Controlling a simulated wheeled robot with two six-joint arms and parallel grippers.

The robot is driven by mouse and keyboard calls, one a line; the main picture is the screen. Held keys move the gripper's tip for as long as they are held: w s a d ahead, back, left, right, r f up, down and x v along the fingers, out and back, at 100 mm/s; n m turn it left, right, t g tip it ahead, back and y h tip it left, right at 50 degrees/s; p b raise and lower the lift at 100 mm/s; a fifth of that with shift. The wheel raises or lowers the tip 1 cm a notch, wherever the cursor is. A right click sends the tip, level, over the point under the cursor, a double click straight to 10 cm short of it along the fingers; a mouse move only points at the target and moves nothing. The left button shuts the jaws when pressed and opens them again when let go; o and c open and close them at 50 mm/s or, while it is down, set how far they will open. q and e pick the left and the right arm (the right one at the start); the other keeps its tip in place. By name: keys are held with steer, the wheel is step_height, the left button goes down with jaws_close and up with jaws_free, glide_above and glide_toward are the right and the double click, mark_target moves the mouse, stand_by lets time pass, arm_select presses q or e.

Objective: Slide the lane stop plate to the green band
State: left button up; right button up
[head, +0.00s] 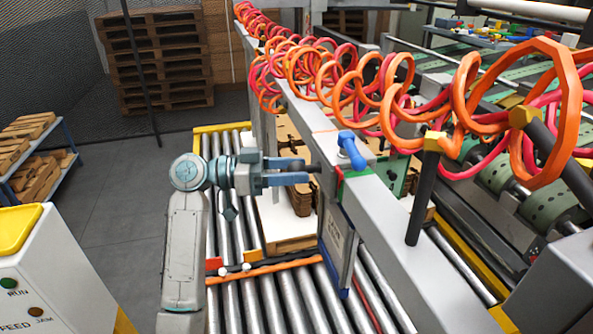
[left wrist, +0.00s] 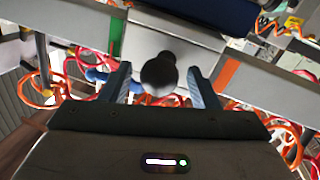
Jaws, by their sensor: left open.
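The lane stop plate (head: 337,243) is a pale plate hanging from the side of the grey rail, with a blue lower edge. A round black knob (left wrist: 158,73) stands out from it; it also shows in the head view (head: 314,169). My left gripper (head: 312,178) is open, with one finger on each side of the knob in the left wrist view (left wrist: 160,85); contact cannot be told. The green band (left wrist: 117,45) is on the rail left of the knob, with an orange band (left wrist: 226,75) to the right. My right gripper is out of view.
A blue lever (head: 351,150) stands on top of the rail (head: 380,215). Coiled orange and red hoses (head: 400,90) hang above it. Steel rollers (head: 265,300) and stacked brown blanks (head: 301,200) lie below. A white cabinet (head: 50,270) stands at left.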

arm_select(q)
steer(key=s+a+b, duration=0.1)
steer(key=a+b, duration=0.2)
steer(key=a, duration=0.7)
steer(key=shift+b, duration=0.3)
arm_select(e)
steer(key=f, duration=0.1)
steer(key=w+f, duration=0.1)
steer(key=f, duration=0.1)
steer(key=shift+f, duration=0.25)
